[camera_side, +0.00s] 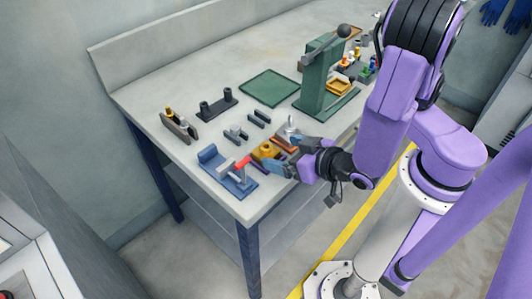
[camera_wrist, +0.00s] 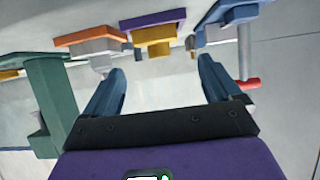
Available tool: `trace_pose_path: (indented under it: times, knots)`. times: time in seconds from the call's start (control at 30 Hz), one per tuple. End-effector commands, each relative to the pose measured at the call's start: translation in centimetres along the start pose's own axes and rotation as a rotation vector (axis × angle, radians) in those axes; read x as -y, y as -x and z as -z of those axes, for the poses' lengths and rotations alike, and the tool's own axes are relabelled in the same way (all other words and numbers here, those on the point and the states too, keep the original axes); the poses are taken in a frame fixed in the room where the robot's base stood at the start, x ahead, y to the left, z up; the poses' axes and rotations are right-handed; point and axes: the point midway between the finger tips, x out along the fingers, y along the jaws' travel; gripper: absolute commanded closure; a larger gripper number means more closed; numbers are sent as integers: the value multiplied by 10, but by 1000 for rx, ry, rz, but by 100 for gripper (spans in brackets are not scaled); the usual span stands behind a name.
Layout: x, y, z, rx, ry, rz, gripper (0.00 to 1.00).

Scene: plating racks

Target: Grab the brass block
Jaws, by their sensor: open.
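The brass block (camera_side: 264,151) is a yellow-gold piece near the front edge of the bench in the side view. In the wrist view the yellow block (camera_wrist: 155,36) shows against a purple base (camera_wrist: 152,20), ahead of and between my fingers. My gripper (camera_side: 281,160) is open and empty, its blue fingers close to the block. In the wrist view the fingers of my gripper (camera_wrist: 163,72) stand apart with a clear gap between them. The side view partly hides the block's gripper-facing side, and I cannot tell whether a finger touches it.
A blue vise (camera_side: 228,172) with a red handle (camera_side: 243,163) stands left of the block. An orange base with a grey piece (camera_wrist: 92,42) stands on the other side. A green press (camera_side: 316,80) and green mat (camera_side: 269,88) are farther back.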

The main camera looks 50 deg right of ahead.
Motion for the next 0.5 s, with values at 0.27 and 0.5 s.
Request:
trace_pose_path:
  times: [0.27, 0.5]
  knots:
    - [-1, -22, 0, 1, -4, -5, 9]
    - [-1, -57, 0, 3, -5, -5, 9]
